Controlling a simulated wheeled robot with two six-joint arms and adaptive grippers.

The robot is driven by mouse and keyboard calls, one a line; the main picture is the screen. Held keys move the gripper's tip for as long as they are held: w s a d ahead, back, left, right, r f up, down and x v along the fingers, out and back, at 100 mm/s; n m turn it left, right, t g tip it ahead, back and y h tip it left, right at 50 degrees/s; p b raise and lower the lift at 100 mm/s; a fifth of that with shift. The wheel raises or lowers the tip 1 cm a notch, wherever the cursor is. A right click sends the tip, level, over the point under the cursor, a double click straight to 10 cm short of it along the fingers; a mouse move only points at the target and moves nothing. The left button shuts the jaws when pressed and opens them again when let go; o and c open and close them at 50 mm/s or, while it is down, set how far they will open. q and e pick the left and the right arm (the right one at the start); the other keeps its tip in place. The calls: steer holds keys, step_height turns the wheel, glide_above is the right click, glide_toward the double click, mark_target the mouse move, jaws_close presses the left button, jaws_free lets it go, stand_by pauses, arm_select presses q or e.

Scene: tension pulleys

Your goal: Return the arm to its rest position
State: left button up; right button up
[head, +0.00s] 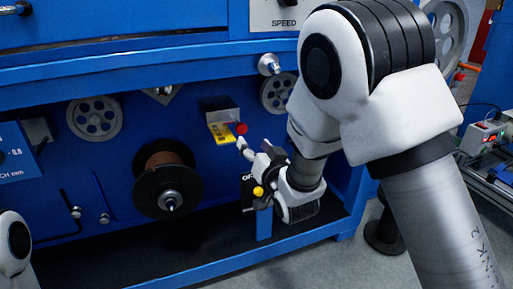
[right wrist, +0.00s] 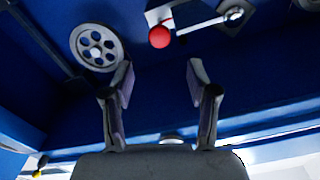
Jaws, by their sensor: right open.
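My right arm (head: 400,120) reaches in from the right of the head view and bends down toward the blue machine (head: 270,65). My right gripper (head: 249,166) is in front of the machine, just below a red knob (head: 240,128) beside a yellow-labelled bracket (head: 220,130). In the right wrist view the gripper (right wrist: 160,85) has its fingers apart with nothing between them. The red knob (right wrist: 159,37) shows beyond the fingertips there, apart from them. Of my left arm only a white link shows at the lower left; its gripper is out of view.
A dark spool (head: 165,180) sticks out from the machine left of my right gripper. Spoked pulleys (head: 94,118) are on the panel; one (right wrist: 97,47) shows in the right wrist view. A small device with a red display (head: 484,137) stands at the right. Grey floor lies below.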

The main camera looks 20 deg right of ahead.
steer(key=shift+s, duration=0.6)
